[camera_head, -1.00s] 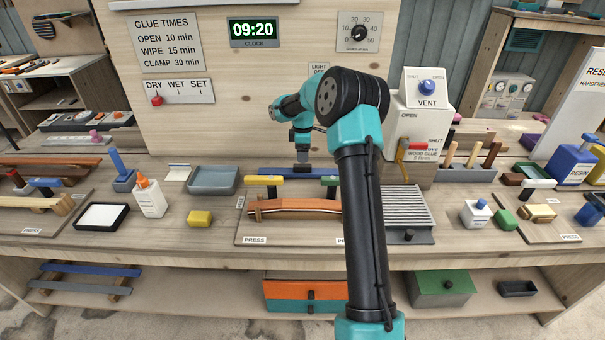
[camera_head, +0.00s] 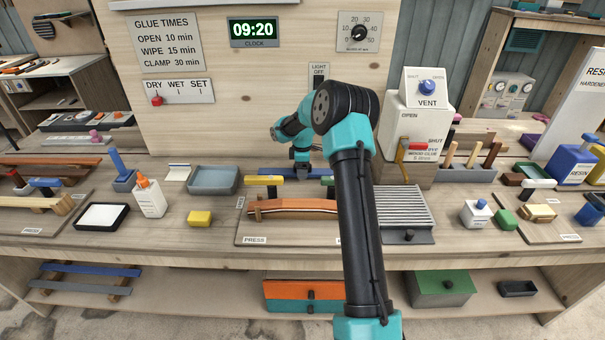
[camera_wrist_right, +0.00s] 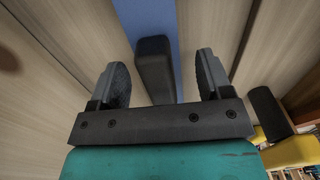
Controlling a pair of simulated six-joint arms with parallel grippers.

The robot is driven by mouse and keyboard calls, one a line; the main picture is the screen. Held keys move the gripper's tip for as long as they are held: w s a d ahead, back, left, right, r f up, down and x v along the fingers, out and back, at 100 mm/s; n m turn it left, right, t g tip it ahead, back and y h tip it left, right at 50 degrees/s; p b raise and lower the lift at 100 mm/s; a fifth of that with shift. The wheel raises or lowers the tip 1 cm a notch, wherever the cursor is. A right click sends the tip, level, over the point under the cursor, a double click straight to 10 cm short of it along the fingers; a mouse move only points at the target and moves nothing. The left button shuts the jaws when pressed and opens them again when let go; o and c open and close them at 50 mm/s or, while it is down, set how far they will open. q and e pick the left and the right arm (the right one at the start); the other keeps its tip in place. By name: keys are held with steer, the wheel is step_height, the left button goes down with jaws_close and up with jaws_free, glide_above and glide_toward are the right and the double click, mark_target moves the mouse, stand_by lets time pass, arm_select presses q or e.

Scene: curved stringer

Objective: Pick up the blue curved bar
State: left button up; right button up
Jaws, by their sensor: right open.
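The blue bar (camera_head: 320,172) lies at the back of the bench, behind the press board, partly hidden by my right arm. In the right wrist view the blue bar (camera_wrist_right: 150,22) runs away beneath a dark upright grip block (camera_wrist_right: 153,62). My right gripper (camera_head: 301,173) is low over the bar. In the right wrist view the gripper (camera_wrist_right: 162,65) is open, with one finger on each side of the dark block. I cannot tell whether either finger touches it. My left gripper is not in view.
In front stands a press with an orange-brown curved piece (camera_head: 290,207) and a yellow-topped clamp (camera_head: 263,180). A grey tray (camera_head: 213,180) is to the left, a ribbed grey plate (camera_head: 402,207) to the right. The wooden panel (camera_head: 240,110) rises close behind.

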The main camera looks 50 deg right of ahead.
steer(key=shift+f, duration=0.75)
steer(key=shift+c, duration=0.3)
steer(key=c, duration=1.1)
